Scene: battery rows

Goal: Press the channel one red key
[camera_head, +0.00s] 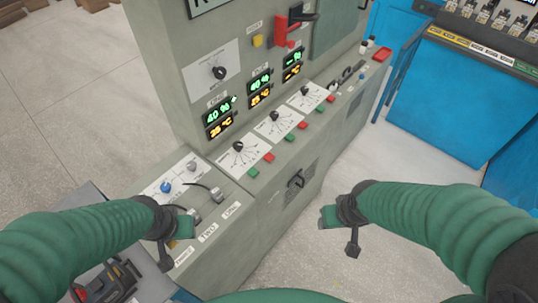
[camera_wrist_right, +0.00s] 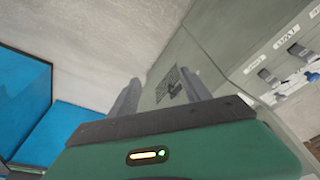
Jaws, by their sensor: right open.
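The grey console (camera_head: 232,165) has three channel groups, each with a display, a dial, a red key and a green key. The nearest red key (camera_head: 268,158) sits below the leftmost dial, beside a green key (camera_head: 253,173). Further red keys show at the middle group (camera_head: 302,124) and the far group (camera_head: 331,98).
A blue knob (camera_head: 166,187) and cable connectors (camera_head: 194,217) sit on the near panel, close to my left gripper. A red lever (camera_head: 282,28) is on the upright face. A blue cabinet (camera_head: 450,95) stands right, with clear floor between.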

